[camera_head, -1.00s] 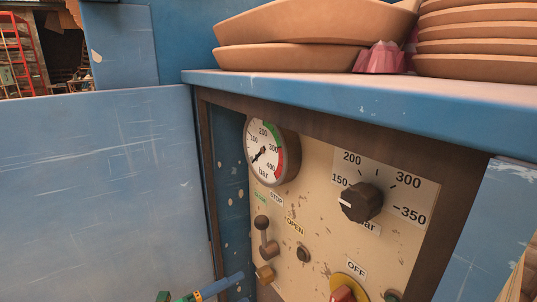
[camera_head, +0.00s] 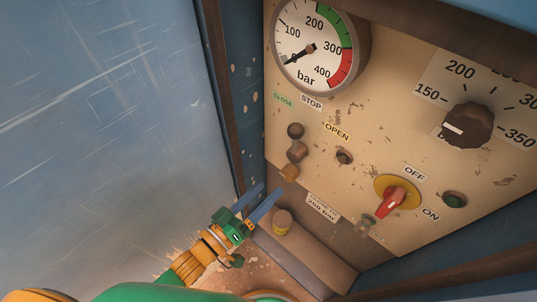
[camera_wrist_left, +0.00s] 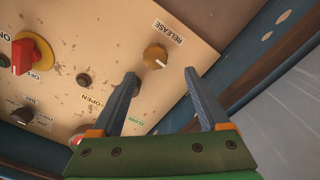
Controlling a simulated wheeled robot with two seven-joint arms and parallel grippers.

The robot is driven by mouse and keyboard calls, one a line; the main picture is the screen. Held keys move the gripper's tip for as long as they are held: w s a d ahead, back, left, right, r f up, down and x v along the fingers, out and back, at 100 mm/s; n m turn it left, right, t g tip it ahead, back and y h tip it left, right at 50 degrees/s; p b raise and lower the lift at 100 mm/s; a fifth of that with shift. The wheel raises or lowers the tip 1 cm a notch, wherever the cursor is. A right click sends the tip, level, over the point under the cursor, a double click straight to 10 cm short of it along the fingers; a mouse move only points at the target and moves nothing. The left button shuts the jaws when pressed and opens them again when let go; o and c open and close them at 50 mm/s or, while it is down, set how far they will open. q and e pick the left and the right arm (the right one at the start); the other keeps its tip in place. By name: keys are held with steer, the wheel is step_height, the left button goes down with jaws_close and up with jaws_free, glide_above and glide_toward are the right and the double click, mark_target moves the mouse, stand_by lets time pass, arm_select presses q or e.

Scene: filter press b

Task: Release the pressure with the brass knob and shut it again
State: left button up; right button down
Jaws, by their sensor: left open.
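The brass knob (camera_wrist_left: 155,56) is on the cream panel beside the RELEASE label in the left wrist view, with a white mark on its face. In the left wrist view the knob lies beyond the fingertips (camera_wrist_left: 161,75), roughly in line with the gap, and nothing is held. The gauge (camera_head: 312,46) needle points near the low end of the scale. My right gripper is out of view.
The panel also holds a dark button (camera_head: 343,157), a red switch (camera_head: 393,201) on a yellow plate, a green button (camera_head: 454,200) and a black dial (camera_head: 468,125). A small brownish cylinder (camera_head: 282,222) stands below the panel. A blue wall (camera_head: 110,110) bounds the left.

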mark_target(286, 177)
arm_select(q)
steer(key=x, duration=0.3)
steer(key=b+x, duration=0.1)
steer(key=x, duration=0.3)
steer(key=shift+s+d, duration=0.15)
steer(key=shift+d, duration=0.25)
steer(key=shift+r, duration=0.1)
jaws_close()
